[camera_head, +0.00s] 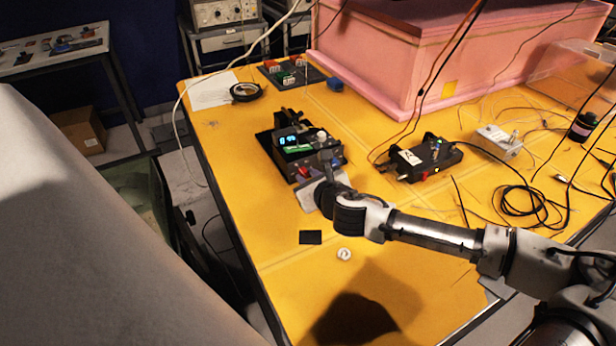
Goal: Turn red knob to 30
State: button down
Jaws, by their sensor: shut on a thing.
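A black device (283,158) with a lit display (291,141) stands on the yellow table, left of centre. The display has cyan digits above a green strip, too small to read surely. A white knob (322,135) is on its upper right. A small red part (304,171) shows on its front beside the fingers; I cannot tell if this is the red knob. My gripper (326,158) reaches the device's front right and is shut on a small part there, seemingly the red knob. The fingers hide most of what they hold.
A second black box (425,158) with cables stands to the right, and a grey metal box (497,141) beyond it. Loose black cables (530,200) lie at the right. A pink foam block (420,60) fills the back. The table's front is mostly clear.

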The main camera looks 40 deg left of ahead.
jog(key=m+g, duration=0.2)
jog(key=m, duration=0.1)
jog(key=m+y, duration=0.1)
jog(key=shift+w+d+g, duration=0.1)
jog(key=shift+w+g, duration=0.2)
jog(key=shift+g, duration=0.1)
jog(key=m+g+y+b, duration=0.1)
jog(key=m, duration=0.1)
jog(key=m+b, duration=0.1)
jog(key=shift+w+m+g+y, duration=0.1)
jog(key=shift+m+g+y, duration=0.3)
dwell(0.3)
jog(key=c, duration=1.3)
grip_release()
jog(key=shift+f, duration=0.1)
jog(key=shift+o, duration=0.2)
jog(key=b+v, duration=0.3)
jog(key=v, duration=0.9)
jog(key=shift+d+b, duration=0.35)
jog(key=shift+b, duration=0.05)
jog(key=shift+d+r, duration=0.25)
jog(key=shift+d, duration=0.3)
